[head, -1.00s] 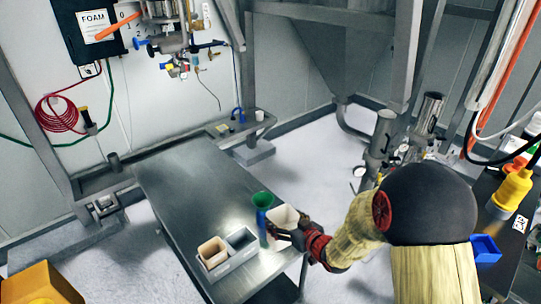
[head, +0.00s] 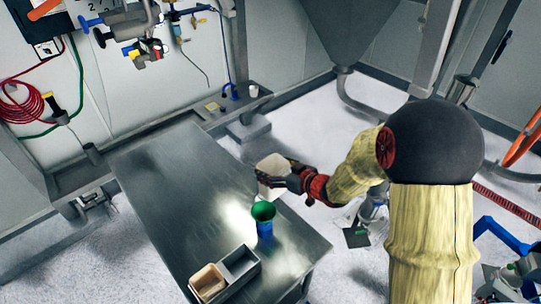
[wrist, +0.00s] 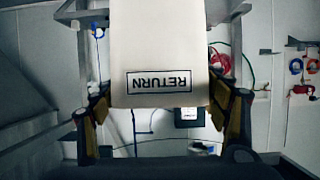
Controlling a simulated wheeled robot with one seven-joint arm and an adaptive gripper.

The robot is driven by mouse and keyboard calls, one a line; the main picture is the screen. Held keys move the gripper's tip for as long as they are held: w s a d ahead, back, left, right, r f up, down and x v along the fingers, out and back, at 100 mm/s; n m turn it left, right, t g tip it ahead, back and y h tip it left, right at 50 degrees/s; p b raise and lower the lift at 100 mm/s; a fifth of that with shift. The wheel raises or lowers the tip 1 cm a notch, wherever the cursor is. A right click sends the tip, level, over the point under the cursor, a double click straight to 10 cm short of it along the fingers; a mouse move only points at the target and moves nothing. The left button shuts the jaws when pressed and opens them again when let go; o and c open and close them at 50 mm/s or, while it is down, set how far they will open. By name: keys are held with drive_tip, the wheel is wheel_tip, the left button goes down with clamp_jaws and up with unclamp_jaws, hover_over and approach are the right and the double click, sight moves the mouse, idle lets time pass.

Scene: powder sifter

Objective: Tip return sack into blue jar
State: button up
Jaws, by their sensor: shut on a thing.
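The return sack (wrist: 158,50) is a cream container with a boxed RETURN label, upside down in the wrist view. My gripper (wrist: 165,105) is shut on it, one finger at each side. In the head view my gripper (head: 284,180) holds the sack (head: 272,168) above the steel table, behind the jar and apart from it. The blue jar (head: 264,228) stands on the table with a green funnel-like top (head: 263,211). The sack's contents are hidden.
A grey two-bay holder (head: 240,272) stands at the table's near end. Its left bay holds a tan container (head: 208,281); its right bay looks empty. The steel table (head: 170,190) is clear to the left and back.

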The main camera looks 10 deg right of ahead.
sight(268, 169)
drive_tip(key=shift+w+f+b, duration=0.15)
drive_tip(key=shift+f+b, duration=0.15)
drive_tip(key=shift+b, duration=0.2)
wheel_tip(268, 169, down, 2)
drive_tip(key=n+b, duration=0.1)
drive_tip(key=b, duration=0.4)
drive_tip(key=shift+f+t+h, duration=0.1)
drive_tip(key=shift+t+h, duration=0.2)
drive_tip(key=shift+d+r, duration=0.1)
drive_tip(key=shift+r, duration=0.2)
drive_tip(key=shift+f+n+b, duration=0.2)
drive_tip(key=shift+n+b, duration=0.2)
drive_tip(key=shift+b, duration=0.25)
drive_tip(key=shift+f+b, duration=0.1)
drive_tip(key=shift+b, duration=0.3)
drive_tip(key=shift+f+n+h+b, duration=0.1)
drive_tip(key=shift+n+h+b, duration=0.2)
drive_tip(key=shift+b, duration=0.45)
drive_tip(key=shift+f+n+t+b, duration=0.1)
drive_tip(key=shift+n+t+b, duration=0.25)
drive_tip(key=shift+b, duration=0.7)
drive_tip(key=shift+h+b, duration=0.3)
drive_tip(key=shift+b, duration=0.25)
